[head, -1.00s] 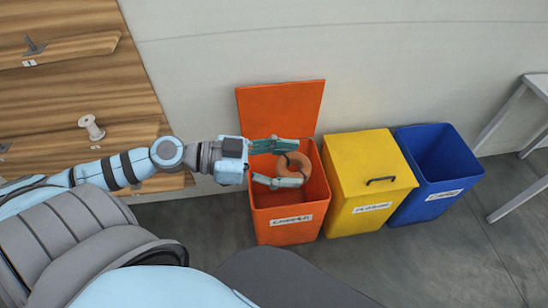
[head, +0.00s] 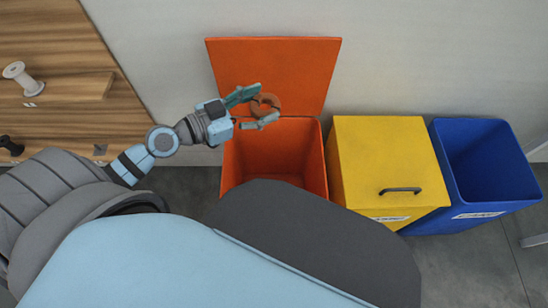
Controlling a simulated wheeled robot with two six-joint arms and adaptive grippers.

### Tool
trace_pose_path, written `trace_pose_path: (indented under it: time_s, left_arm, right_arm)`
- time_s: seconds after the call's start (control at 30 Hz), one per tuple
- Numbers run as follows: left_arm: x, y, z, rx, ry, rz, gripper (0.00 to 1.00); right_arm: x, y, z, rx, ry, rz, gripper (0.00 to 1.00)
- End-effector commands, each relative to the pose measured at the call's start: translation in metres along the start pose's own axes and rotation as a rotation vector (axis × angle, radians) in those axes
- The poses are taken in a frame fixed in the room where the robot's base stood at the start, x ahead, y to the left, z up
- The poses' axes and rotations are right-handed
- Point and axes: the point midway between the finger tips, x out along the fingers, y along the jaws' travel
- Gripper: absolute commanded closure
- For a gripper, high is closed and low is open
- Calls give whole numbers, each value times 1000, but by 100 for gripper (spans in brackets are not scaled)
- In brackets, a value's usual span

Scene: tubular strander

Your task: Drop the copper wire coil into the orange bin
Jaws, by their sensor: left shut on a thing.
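The copper wire coil (head: 266,104) is a small brown ring held between the fingers of my left gripper (head: 254,108). My left gripper is shut on it. In the picture the coil shows against the lower part of the raised orange lid, at the back edge of the bin opening. The orange bin (head: 232,165) is open, with its lid (head: 273,65) standing up against the wall. The part of its inside that shows looks empty. My own body hides the bin's front and its label. My right gripper is not in view.
A yellow bin (head: 385,150) with a closed lid and dark handle stands right of the orange bin. An open blue bin (head: 500,212) is beside it. A wooden shelf unit (head: 70,88) with a white spool (head: 22,76) is at the left.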

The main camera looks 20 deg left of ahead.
Motion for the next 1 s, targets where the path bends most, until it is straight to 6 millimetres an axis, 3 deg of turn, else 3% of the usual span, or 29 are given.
trace_pose_path:
  time_s: [0.03,0.1,0.23,0.3,0.47,0.7,0.9,1.0]
  left_arm:
    - [18,-5,64,-20,3,-51,78]
    - [34,-12,110,-41,-2,-119,78]
    - [54,-16,167,-71,-12,-205,78]
    - [60,-17,182,-79,-16,-232,78]
    - [64,-18,192,-84,-19,-253,78]
    - [69,-17,219,-83,-21,-252,78]
    - [73,-16,240,-83,-20,-251,78]
    - [73,-16,243,-82,-20,-250,78]
  right_arm:
    - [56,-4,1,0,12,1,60]
    - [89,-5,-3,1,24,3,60]
    - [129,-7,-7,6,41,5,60]
    - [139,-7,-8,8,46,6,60]
    - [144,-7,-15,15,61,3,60]
    - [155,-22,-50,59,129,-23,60]
    - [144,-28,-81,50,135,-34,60]
    - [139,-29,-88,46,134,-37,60]
